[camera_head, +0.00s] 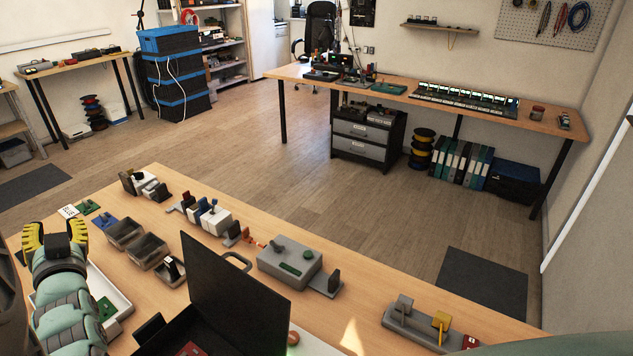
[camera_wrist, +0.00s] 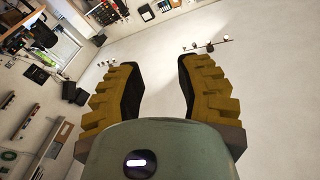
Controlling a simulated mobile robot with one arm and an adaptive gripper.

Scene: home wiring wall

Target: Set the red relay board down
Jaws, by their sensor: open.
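A red board (camera_head: 192,349) shows at the bottom edge of the head view, inside an open black case (camera_head: 235,295) with its lid up; the frame cuts it off. I cannot tell for sure that it is the relay board. A smaller red piece (camera_head: 470,342) lies by the grey fixture at the right. My gripper (camera_head: 55,232) is raised at the left, above the near table, apart from both red pieces. Its yellow fingers also show in the wrist view (camera_wrist: 157,72), spread apart with nothing between them.
A white tray (camera_head: 122,302) with a green board lies beside my arm. Grey bins (camera_head: 148,250), a grey box (camera_head: 290,262) and several small fixtures stand on the wooden table (camera_head: 375,280). The raised black lid stands high near the front. Bare tabletop shows right of centre.

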